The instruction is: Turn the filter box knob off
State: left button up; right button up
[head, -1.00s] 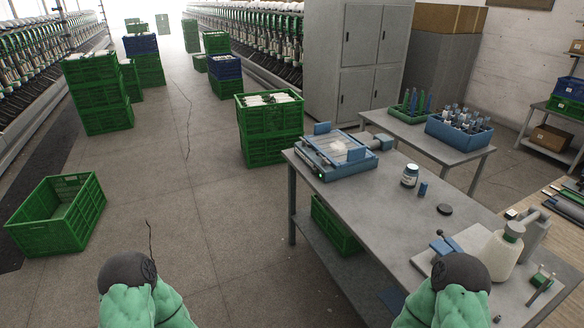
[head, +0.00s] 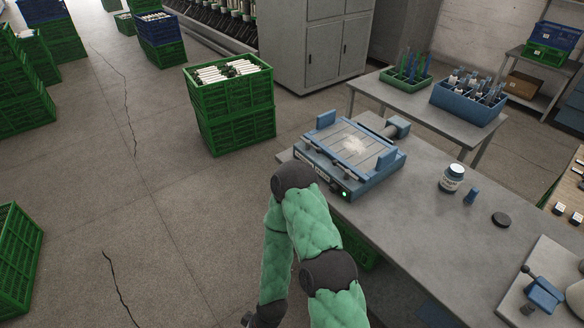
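The filter box (head: 377,183) is a blue box with a slatted grey top and a clump of white lint on it. It stands on the left end of the grey metal table. A small green light glows on its front face, near the right corner. My green-sleeved arm, seemingly the right one, is folded in front of the box, elbow up. Its dark lower end is cut off by the bottom edge, so no gripper fingers show. My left gripper is out of view.
Stacked green crates (head: 237,128) stand behind left.

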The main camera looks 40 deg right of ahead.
aim_at(334, 188)
jog(key=i+z, duration=0.3)
jog(key=i+j+z, duration=0.25)
jog(key=i, duration=0.3)
jog(key=i+j+z, duration=0.3)
jog(key=i+z, duration=0.15)
jog(key=z, duration=0.3)
jog(key=i+j+z, duration=0.15)
jog(key=z, duration=0.25)
jog(key=i+j+z, duration=0.15)
jog(key=z, duration=0.3)
jog(key=i+j+z, duration=0.15)
jog(key=z, duration=0.25)
jog(key=i+j+z, duration=0.1)
jog(key=j+z, duration=0.2)
jog(key=z, duration=0.15)
